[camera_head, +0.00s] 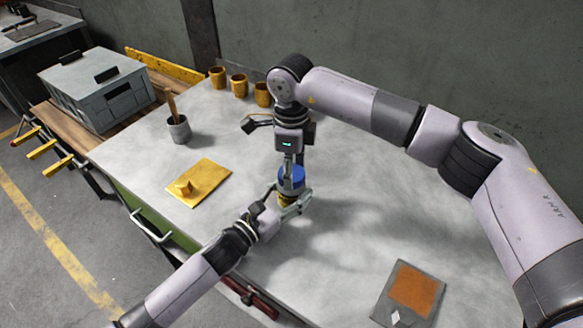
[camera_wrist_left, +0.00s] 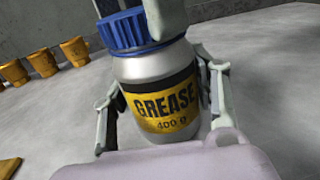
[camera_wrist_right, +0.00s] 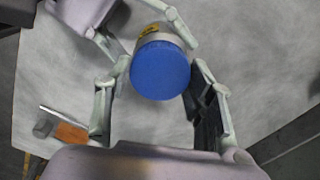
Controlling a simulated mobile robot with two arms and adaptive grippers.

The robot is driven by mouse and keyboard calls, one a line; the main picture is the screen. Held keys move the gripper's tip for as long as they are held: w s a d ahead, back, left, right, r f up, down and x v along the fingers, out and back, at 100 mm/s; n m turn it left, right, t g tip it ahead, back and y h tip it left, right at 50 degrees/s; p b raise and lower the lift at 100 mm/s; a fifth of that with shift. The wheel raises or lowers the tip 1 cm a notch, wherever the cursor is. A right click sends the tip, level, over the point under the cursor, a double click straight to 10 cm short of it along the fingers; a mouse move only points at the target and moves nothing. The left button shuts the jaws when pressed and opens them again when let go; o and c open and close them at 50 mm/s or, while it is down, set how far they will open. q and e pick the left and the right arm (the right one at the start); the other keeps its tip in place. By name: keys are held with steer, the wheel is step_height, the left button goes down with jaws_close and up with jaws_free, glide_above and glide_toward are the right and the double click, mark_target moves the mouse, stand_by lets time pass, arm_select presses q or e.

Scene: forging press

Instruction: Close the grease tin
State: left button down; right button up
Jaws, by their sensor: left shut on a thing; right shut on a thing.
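The grease tin (camera_wrist_left: 165,105) is a silver jar with a black and yellow "GREASE 400 g" label. It stands upright on the table near its front edge. Its ribbed blue lid (camera_wrist_left: 133,30) is on top of the jar; I cannot tell how tightly it sits. The lid also shows in the head view (camera_head: 291,179) and from above in the right wrist view (camera_wrist_right: 160,70). My left gripper (camera_head: 289,204) is shut around the jar body from the side. My right gripper (camera_head: 290,168) points down from above and is shut on the lid, partly hiding it.
A yellow plate with a small block (camera_head: 205,180) lies left of the tin. A grey cup with sticks (camera_head: 179,128) and several yellow cups (camera_head: 238,84) stand farther back. An orange-and-grey pad (camera_head: 412,290) lies at front right. The table's middle right is bare.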

steer(key=o, duration=1.3)
steer(key=shift+r, duration=0.1)
step_height(320, 180, up, 12)
arm_select(q)
steer(key=c, duration=0.6)
jaws_free()
steer(key=shift+o, duration=0.2)
steer(key=v, duration=1.2)
